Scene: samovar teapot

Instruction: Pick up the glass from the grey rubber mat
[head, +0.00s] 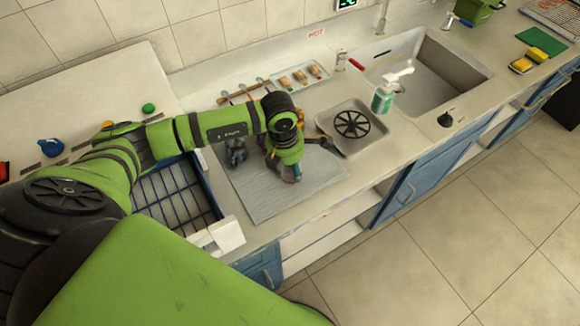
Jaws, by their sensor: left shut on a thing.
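The grey rubber mat (265,203) lies flat on the counter. My left gripper (292,170) points down over the right part of the mat, below the arm's dark wrist. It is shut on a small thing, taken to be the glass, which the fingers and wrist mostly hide. I cannot tell whether that thing touches the mat. A small dark metallic object (236,152) stands on the mat's back left part, to the left of the gripper and partly behind the arm. My right gripper is not in view.
A blue rack (178,196) stands left of the mat. A square tray with a round black grate (352,125) is to the right, before a green soap bottle (383,98) and the sink (432,76). A white tray (299,77) lies behind. The mat's front is clear.

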